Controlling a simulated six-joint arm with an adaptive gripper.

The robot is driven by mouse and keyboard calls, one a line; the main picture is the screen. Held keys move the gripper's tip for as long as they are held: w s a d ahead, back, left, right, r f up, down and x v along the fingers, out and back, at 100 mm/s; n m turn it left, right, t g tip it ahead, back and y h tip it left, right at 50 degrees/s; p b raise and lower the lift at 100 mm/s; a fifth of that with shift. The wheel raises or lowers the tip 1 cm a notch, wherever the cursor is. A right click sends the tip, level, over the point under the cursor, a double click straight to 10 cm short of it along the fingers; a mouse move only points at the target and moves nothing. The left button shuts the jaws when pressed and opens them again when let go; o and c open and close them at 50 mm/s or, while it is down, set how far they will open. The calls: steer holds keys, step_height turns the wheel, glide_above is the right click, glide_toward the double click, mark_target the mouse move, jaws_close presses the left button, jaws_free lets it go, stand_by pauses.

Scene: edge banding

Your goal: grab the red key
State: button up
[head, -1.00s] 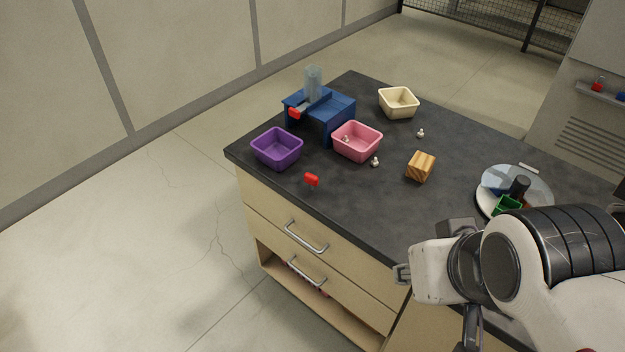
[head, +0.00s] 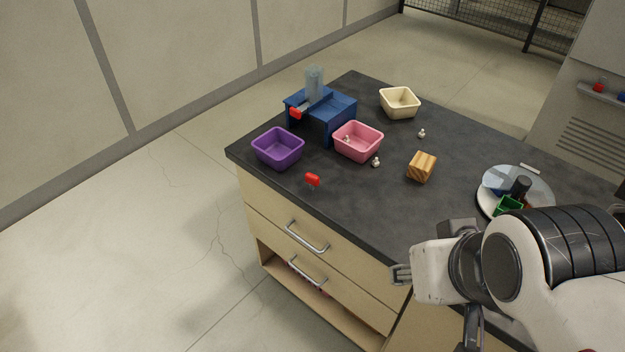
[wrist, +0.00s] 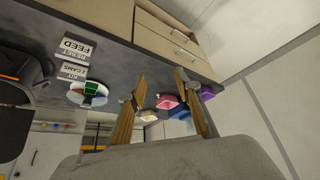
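The red key (head: 312,180) is on the dark countertop near its front left edge, in front of the purple bin. Its red head is up, with a small grey part below it. A second red piece (head: 295,113) shows at the left side of the blue fixture (head: 335,115). My gripper (wrist: 160,76) has its two fingers spread apart in the wrist view, with nothing between them. In the head view it is at the front right, well away from the red key, and my wrist largely hides it. I cannot make out the red key in the wrist view.
A purple bin (head: 278,149), pink bin (head: 358,142) and cream bin (head: 399,103) stand on the counter (head: 340,210). A striped wooden block (head: 421,167) and small white pieces lie to their right. A round plate (head: 484,204) holds several items. Counter in front of the block is clear.

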steer(key=shift+w, duration=0.15)
steer(key=w+d+r+n+t+h, duration=0.15)
steer(key=w+d, duration=0.25)
steer(key=w, duration=0.9)
steer(key=w+d+r+n+t+h, duration=0.1)
steer(key=w+d+t, duration=0.2)
steer(key=w, duration=1.1)
steer(key=w+a+f+n+t+y, duration=0.1)
steer(key=w+f+n+y, duration=0.15)
steer(key=w, duration=0.35)
steer(key=w+a+f+n+t+y, duration=0.1)
steer(key=w+a+f, duration=0.1)
steer(key=w+f, duration=0.3)
steer(key=n+g+y, duration=0.4)
steer(key=n+y, duration=0.1)
steer(key=y, duration=0.4)
glide_toward(318, 180)
steer(key=w, duration=0.1)
steer(key=w+a+f, duration=0.1)
steer(key=w+a, duration=0.1)
steer(key=shift+w+a+f, duration=0.15)
steer(key=shift+w+f, duration=0.1)
steer(key=shift+w, duration=0.05)
steer(key=shift+s+a+f+y, duration=0.3)
steer(key=shift+s+f+y, duration=0.1)
steer(key=shift+f+y, duration=0.1)
steer(key=shift+x, duration=1.3)
